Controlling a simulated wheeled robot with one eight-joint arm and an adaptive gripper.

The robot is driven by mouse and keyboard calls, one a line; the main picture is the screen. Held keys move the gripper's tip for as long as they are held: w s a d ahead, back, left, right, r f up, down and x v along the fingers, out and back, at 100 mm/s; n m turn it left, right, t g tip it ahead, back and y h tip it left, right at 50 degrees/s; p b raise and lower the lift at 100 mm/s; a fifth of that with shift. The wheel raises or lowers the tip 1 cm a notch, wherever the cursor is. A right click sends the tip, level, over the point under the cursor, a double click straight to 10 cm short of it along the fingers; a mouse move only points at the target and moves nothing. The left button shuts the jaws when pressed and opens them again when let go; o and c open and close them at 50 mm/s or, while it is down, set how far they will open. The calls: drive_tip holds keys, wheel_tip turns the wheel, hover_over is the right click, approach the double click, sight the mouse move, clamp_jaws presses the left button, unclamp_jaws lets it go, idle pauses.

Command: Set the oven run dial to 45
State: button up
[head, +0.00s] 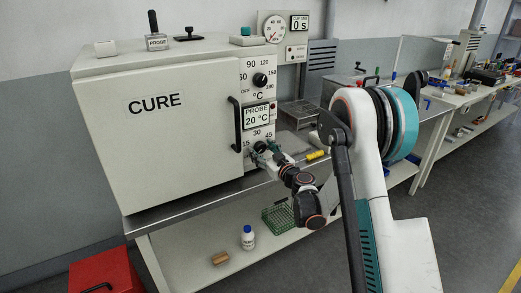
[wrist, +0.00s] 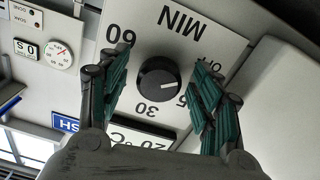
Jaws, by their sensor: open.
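The oven run dial is a round black knob (wrist: 157,80) with a white pointer line. It also shows in the head view as a small dark knob (head: 261,146) low on the oven's front panel. In the wrist view the panel is upside down, with 60, 30, OFF and MIN readable. The pointer aims right, roughly between OFF and the partly covered 15. The 45 mark is hidden behind the left finger. My gripper (wrist: 162,66) is open, its teal-padded fingers on either side of the knob with gaps. It also shows in the head view (head: 266,156).
The white CURE oven (head: 165,125) stands on a metal bench, with a black door handle (head: 236,124) just left of the panel. Above the dial are a 20 °C probe display (head: 256,116) and a temperature knob (head: 260,80).

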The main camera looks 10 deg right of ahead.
drive_tip(key=shift+c, duration=0.6)
drive_tip(key=c, duration=0.9)
drive_tip(key=shift+c, duration=0.2)
